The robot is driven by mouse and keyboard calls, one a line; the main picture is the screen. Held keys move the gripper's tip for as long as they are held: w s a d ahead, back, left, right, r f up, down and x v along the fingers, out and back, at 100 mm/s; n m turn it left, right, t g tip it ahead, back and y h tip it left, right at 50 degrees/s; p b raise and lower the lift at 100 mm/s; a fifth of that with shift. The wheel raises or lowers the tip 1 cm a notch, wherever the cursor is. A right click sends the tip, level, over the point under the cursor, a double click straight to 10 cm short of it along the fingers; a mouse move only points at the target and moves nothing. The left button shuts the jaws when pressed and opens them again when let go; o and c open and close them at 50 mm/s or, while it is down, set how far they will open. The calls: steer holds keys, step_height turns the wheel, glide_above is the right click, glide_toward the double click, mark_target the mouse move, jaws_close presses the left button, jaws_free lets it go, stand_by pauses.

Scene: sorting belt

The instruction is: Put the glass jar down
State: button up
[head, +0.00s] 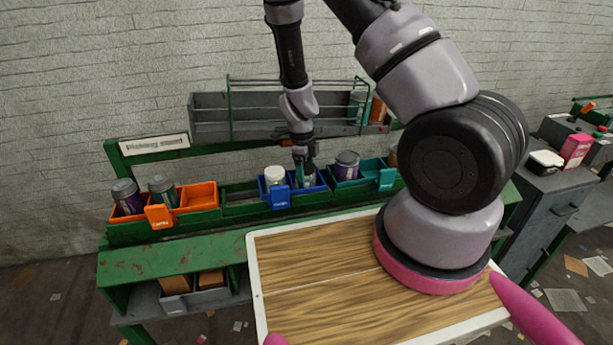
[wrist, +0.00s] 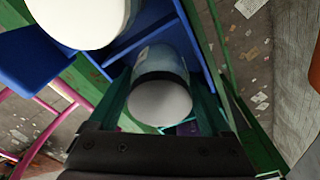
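The glass jar (wrist: 160,103), with a pale round lid and a dark band below it, is between the two teal fingers of my gripper (wrist: 163,112) in the wrist view. The fingers press on it from both sides. In the head view my gripper (head: 304,163) points down at the right compartment of the blue bin (head: 281,197). The jar's body (head: 308,181) shows dimly there, low in the compartment. I cannot tell whether its base touches the bin floor. A white-lidded jar (head: 274,175) stands in the left compartment, close beside my gripper.
An orange bin (head: 198,196) with two dark-lidded jars stands left on the green bench (head: 170,262). A teal bin (head: 386,180) with a purple jar (head: 347,164) stands right. A grey rack (head: 210,115) is behind. The wooden board (head: 315,290) in front is bare.

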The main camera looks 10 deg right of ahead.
steer(key=shift+r, duration=0.1)
steer(key=r, duration=0.8)
steer(key=a+r, duration=0.1)
steer(key=r, duration=0.3)
steer(key=shift+w, duration=0.3)
steer(key=shift+r, duration=0.4)
steer(key=s+d+r+n+t+y, duration=0.15)
steer(key=r+n, duration=0.35)
steer(key=r, duration=0.5)
steer(key=s+d+r+n+t+y, duration=0.1)
steer(key=s+r+n+t+y, duration=0.3)
steer(key=r, duration=0.7)
steer(key=s+d+r+n+t+h, duration=0.2)
steer(key=s+d+r+n, duration=0.2)
steer(key=s+r+n, duration=0.8)
steer(key=shift+s+d+r+h, duration=0.15)
steer(key=shift+r+h, duration=0.2)
